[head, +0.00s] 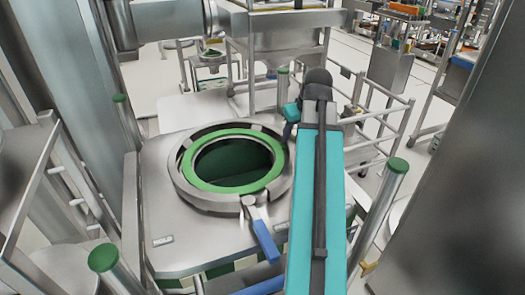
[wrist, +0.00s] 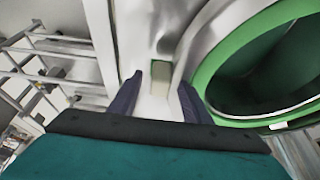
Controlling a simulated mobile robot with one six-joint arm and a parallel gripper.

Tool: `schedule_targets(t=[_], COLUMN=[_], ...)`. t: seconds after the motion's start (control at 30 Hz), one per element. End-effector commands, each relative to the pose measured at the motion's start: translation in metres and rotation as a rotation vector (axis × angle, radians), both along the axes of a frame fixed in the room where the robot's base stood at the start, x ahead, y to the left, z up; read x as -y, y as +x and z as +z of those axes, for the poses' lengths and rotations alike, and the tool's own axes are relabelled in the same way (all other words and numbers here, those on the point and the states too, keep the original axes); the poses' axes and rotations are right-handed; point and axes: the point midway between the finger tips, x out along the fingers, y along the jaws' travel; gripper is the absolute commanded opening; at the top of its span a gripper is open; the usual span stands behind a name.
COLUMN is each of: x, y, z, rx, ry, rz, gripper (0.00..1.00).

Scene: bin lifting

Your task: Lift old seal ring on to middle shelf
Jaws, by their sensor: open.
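A green seal ring (head: 190,168) lies around a round opening, inside a grey metal rim (head: 205,199). In the wrist view the ring (wrist: 204,75) fills the upper right, partly cut off by the frame edge. My gripper (head: 288,131) is at the far right side of the rim, at the end of my teal arm. The fingers are left of the ring and nothing is held. I cannot tell which surface is the middle shelf.
A clamp with a blue handle (head: 265,241) sits at the rim's near side. Posts with green caps (head: 104,257) stand around the metal top (head: 165,215). A railed metal frame (head: 400,125) is at the right, and a rack (head: 70,190) at the left.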

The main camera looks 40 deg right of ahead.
Motion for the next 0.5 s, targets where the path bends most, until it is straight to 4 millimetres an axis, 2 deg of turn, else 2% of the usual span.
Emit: schedule_targets(t=[0.03, 0.3, 0.5], x=[-0.0001, -0.0002, -0.0001], y=[0.0000, 0.0001, 0.0002], z=[0.0001, 0.0001, 0.0004], rx=[0.000, 0.000, 0.001], ry=[0.000, 0.000, 0.000], rz=[0.000, 0.000, 0.000], gripper=[0.44, 0.00, 0.00])
